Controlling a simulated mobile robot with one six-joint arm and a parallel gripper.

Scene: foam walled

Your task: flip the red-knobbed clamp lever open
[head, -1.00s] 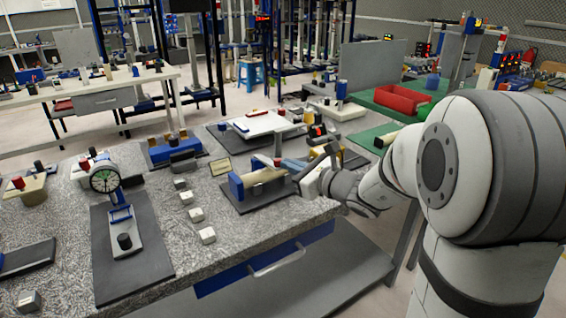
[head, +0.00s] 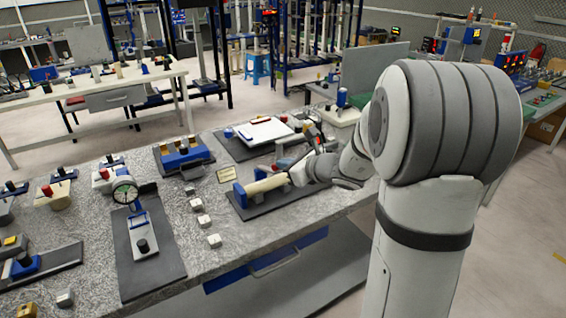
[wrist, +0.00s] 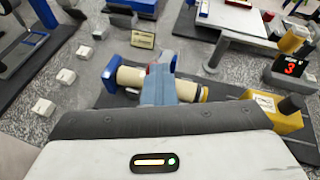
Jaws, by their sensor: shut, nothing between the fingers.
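A cream cylinder (head: 266,185) lies in a blue end block (head: 240,195) on a dark base plate near the bench's right end. It also shows in the wrist view (wrist: 130,77), with the blue block (wrist: 110,73) at its left. A small red patch (wrist: 152,68), possibly the clamp lever's knob, shows just beside my fingers. The lever itself is mostly hidden. My gripper (wrist: 166,66) is shut and empty, its blue-grey fingers over the cylinder from this view. In the head view my gripper (head: 282,164) is above the cylinder's right part. I cannot tell whether it touches the lever.
Several white blocks (head: 203,221) stand left of the fixture. A white plate (head: 262,130) lies behind.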

